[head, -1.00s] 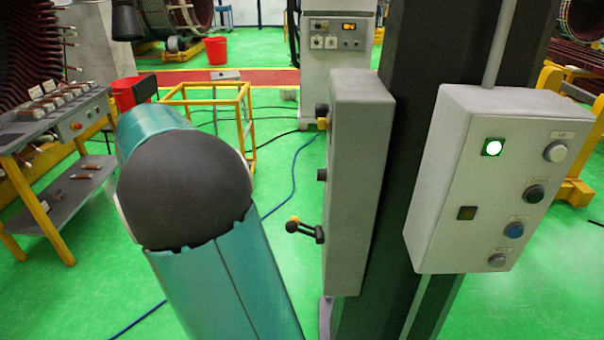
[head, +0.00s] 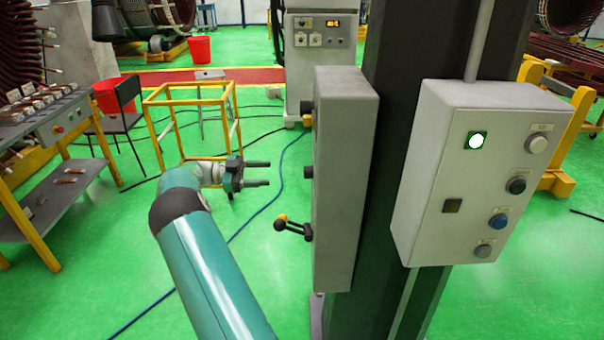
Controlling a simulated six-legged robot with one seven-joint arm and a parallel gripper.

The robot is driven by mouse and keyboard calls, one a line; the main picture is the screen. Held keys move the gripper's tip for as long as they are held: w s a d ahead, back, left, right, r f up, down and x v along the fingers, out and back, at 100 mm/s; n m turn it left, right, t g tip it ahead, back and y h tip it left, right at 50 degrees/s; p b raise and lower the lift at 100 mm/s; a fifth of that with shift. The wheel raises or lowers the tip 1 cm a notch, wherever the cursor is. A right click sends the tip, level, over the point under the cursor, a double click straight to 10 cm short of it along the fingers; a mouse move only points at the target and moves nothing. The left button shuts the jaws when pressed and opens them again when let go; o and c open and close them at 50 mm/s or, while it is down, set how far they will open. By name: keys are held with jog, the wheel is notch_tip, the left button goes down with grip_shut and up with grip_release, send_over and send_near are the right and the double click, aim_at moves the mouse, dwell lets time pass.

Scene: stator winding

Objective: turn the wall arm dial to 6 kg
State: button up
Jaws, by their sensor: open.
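A grey control box (head: 346,150) is fixed to the dark column, its control face turned left and seen nearly edge-on. Black knobs stick out from that face, an upper knob (head: 306,107) and a middle knob (head: 308,172). Below them is a black lever (head: 293,227) with a yellow and black end. Which of these is the dial, its scale and its setting cannot be read from this angle. My gripper (head: 268,173) is open and empty, its two dark fingers pointing right toward the box. In the picture it lies left of the middle knob, with a gap between.
A second grey box (head: 480,180) with a lit green lamp and several buttons hangs on the right of the dark column (head: 400,130). A yellow frame stand (head: 190,103) is behind my gripper. A workbench (head: 50,150) stands at left. Blue cable lies on the green floor.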

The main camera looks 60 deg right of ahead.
aim_at(308, 172)
jog(key=x, duration=1.2)
jog(key=shift+s, duration=0.15)
jog(key=c, duration=1)
